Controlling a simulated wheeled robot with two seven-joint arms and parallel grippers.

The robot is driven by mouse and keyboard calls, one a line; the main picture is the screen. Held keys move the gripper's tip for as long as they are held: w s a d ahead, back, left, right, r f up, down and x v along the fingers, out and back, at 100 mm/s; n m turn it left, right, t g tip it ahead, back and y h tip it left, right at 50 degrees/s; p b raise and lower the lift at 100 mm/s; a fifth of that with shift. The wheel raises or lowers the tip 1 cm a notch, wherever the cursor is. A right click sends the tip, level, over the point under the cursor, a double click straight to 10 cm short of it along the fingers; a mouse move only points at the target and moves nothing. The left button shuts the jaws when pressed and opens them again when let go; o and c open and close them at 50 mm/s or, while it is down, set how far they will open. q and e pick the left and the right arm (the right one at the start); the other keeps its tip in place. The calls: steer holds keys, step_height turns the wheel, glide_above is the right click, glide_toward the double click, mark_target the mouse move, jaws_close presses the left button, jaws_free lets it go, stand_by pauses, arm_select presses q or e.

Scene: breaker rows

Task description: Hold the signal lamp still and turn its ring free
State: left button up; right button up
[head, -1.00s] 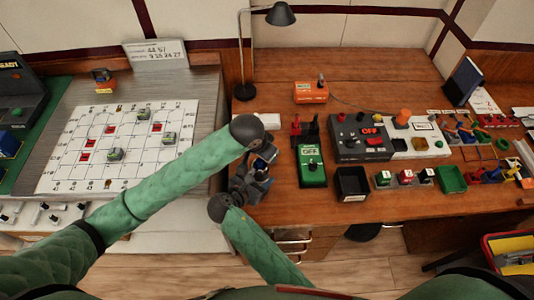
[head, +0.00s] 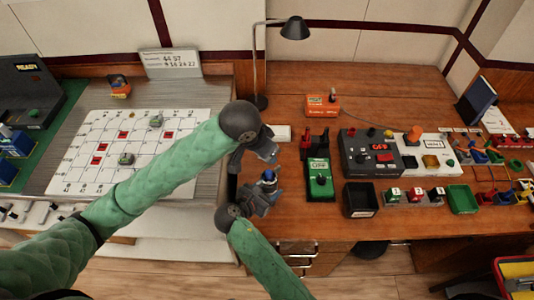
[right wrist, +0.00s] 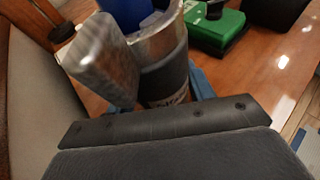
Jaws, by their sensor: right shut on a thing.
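The signal lamp (right wrist: 165,80) is a dark cylinder with a blue top and a silvery rim, close up in the right wrist view. In the head view its blue top (head: 268,176) shows above my right gripper (head: 264,192). My right gripper is shut on the lamp's body, over the gap by the right desk's left edge. My left gripper (head: 268,151) is apart from the lamp, just above it in the picture. Its fingers are small and partly hidden, so I cannot tell whether they hold the ring. Whether the silvery rim is the ring is unclear.
A green OFF box (head: 320,182) stands right of my grippers, with a black bin (head: 360,199) beyond. A desk lamp (head: 262,70) and an orange box (head: 322,106) stand behind. A white grid board (head: 75,168) lies left under my left arm.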

stand_by(0.3)
steer(key=o, duration=1.5)
steer(key=shift+c, duration=0.2)
steer(key=shift+s+a, duration=0.1)
